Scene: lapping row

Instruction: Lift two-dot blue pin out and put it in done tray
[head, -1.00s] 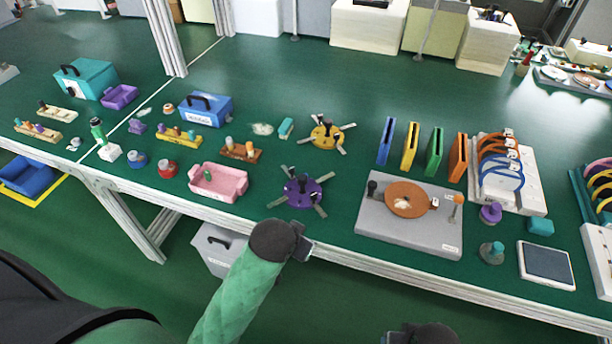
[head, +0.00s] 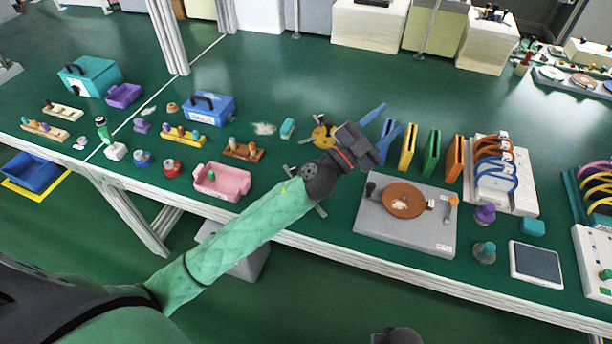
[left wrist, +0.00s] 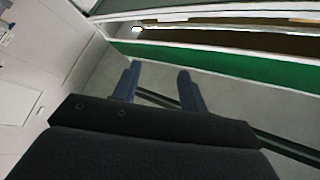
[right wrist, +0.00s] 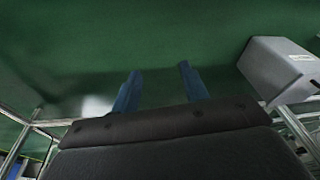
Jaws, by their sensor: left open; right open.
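I cannot pick out the two-dot blue pin; dots on the pins are too small to read. Small pins stand in the orange holder (head: 45,131), the yellow holder (head: 182,136) and the brown holder (head: 243,151). No label shows which tray is the done tray; a pink tray (head: 223,183) and a purple tray (head: 124,95) are in view. My left gripper (head: 393,116) is open and empty above the table by the upright blue slab. My right gripper (right wrist: 158,68) is open and empty over the green floor, low and away from the table.
A grey plate with an orange disc (head: 404,199) stands right of my left arm. Upright yellow (head: 408,147), green (head: 432,153) and orange (head: 454,158) slabs stand behind it. A blue box (head: 208,108) and teal box (head: 86,77) stand at left.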

